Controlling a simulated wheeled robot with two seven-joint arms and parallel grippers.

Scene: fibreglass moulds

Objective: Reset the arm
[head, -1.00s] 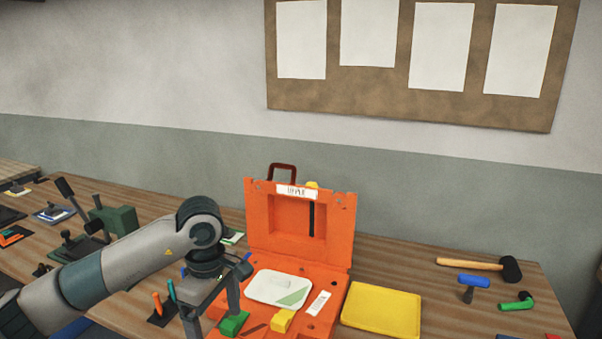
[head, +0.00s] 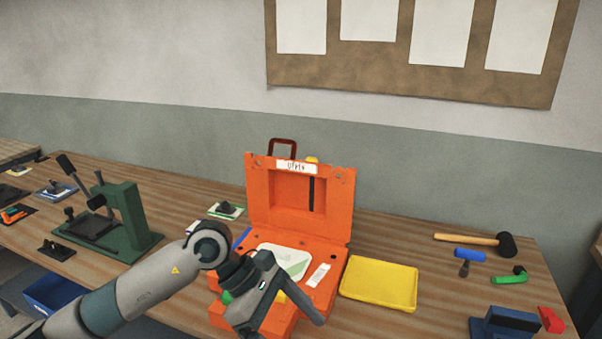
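My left arm comes in from the lower left, and my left gripper (head: 280,318) is over the front of the open orange case (head: 299,213). Its two fingers look spread apart, with nothing seen between them. The gripper hides part of the case's base, including most of a green piece (head: 227,297) and a yellow piece. A white tray-like piece (head: 283,258) and a small white strip (head: 318,275) lie in the case. My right gripper is not in view.
A yellow tray (head: 379,284) lies right of the case. A mallet (head: 507,244), a blue-handled tool (head: 469,254), a green tool (head: 509,278) and a blue block (head: 503,322) are farther right. A green press (head: 127,215) stands left. A blue bin (head: 55,293) is below.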

